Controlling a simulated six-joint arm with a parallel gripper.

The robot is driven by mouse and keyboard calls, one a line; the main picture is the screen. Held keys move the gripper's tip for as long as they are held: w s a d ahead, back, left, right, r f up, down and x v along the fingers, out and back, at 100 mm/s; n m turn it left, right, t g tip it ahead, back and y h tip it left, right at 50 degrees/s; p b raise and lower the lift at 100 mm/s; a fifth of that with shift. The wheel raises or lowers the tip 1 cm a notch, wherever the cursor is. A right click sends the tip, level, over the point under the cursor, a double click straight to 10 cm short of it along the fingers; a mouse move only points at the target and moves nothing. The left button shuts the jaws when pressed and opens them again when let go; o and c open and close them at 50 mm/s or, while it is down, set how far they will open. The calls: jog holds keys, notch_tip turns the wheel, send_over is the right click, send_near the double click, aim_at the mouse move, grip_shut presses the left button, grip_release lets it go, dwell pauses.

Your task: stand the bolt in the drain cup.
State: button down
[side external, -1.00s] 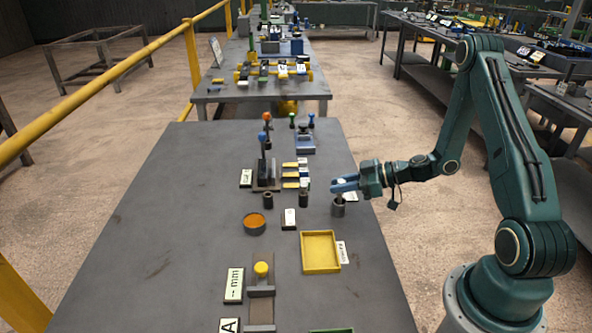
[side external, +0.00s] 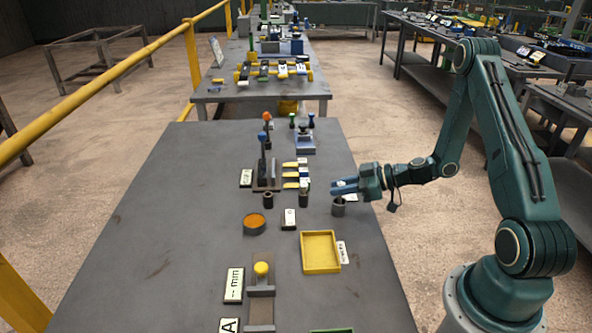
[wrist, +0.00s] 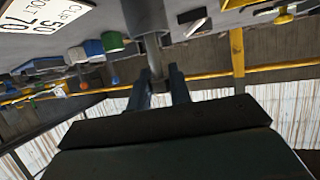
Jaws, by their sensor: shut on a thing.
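My gripper (side external: 334,188) is over the right edge of the grey table in the side view, just above a grey cup (side external: 338,208), seemingly the drain cup. In the wrist view its two blue fingers (wrist: 160,88) are shut on the bolt (wrist: 154,55), a grey shaft. The bolt points away from the fingers toward the grey cup, which also shows in the wrist view (wrist: 145,14). I cannot tell how far the bolt's end is inside the cup. In the side view the bolt is mostly hidden by the fingers.
A yellow tray (side external: 320,253) and an orange-filled round dish (side external: 254,225) lie nearer the camera. A white label card (wrist: 40,14) shows in the wrist view. The left of the table is clear.

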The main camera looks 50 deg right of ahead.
jog(key=shift+f, duration=0.75)
dwell(1.0)
jog(key=c, duration=1.2)
grip_release()
jog(key=shift+s+d, duration=0.1)
jog(key=shift+s, duration=0.05)
jog(key=shift+v, duration=3.6)
